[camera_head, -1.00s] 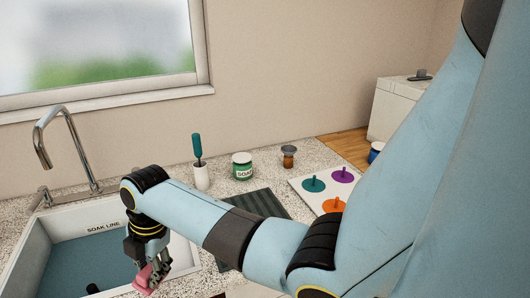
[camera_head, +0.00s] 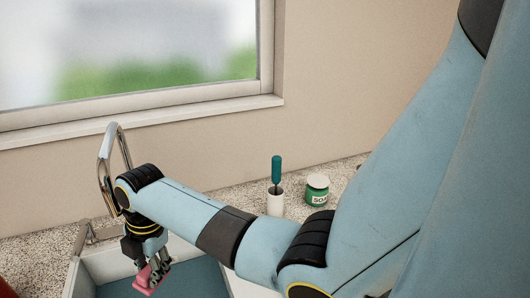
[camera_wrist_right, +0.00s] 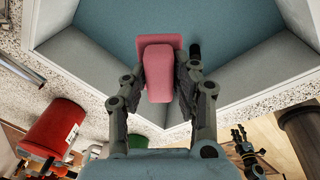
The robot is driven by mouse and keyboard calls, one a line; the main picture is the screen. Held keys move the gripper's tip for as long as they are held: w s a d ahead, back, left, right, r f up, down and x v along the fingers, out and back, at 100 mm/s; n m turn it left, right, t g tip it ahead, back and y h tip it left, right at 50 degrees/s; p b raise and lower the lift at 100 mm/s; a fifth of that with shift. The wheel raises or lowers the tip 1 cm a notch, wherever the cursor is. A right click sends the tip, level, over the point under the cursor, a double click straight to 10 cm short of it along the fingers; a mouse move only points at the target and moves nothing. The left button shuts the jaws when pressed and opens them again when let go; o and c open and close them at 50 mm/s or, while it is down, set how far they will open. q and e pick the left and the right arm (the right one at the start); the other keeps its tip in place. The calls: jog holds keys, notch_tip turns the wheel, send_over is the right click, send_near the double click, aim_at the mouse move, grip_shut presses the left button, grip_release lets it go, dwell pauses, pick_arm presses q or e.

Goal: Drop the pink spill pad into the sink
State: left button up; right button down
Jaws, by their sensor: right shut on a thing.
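My right gripper (camera_head: 147,272) is shut on the pink spill pad (camera_head: 146,280) and holds it over the sink (camera_head: 75,278), near the faucet end. In the right wrist view the pad (camera_wrist_right: 158,75) sits between the two fingers of the right gripper (camera_wrist_right: 160,92), with a wider pink part behind the gripped block. The blue sink floor (camera_wrist_right: 240,30) lies beyond it, with grey walls around. A gripper-like black shape at the lower right of the wrist view may be my left gripper (camera_wrist_right: 243,148); its jaws are too small to judge.
The faucet (camera_head: 105,150) stands behind the sink, close to my right wrist. A white holder (camera_head: 275,203) with a teal-handled tool and a green soap jar (camera_head: 317,190) stand on the counter.

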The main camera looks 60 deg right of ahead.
jog(key=shift+w, duration=0.1)
jog(key=shift+f, duration=0.2)
jog(key=shift+f+b, duration=0.3)
jog(key=shift+f, duration=0.35)
pick_arm(q)
notch_tip(320, 180, down, 4)
jog(key=b, duration=0.3)
jog(key=shift+s+a, duration=0.1)
pick_arm(e)
notch_tip(320, 180, down, 4)
jog(key=shift+f, duration=0.1)
jog(key=c, duration=1)
grip_release()
jog(key=shift+o, duration=0.2)
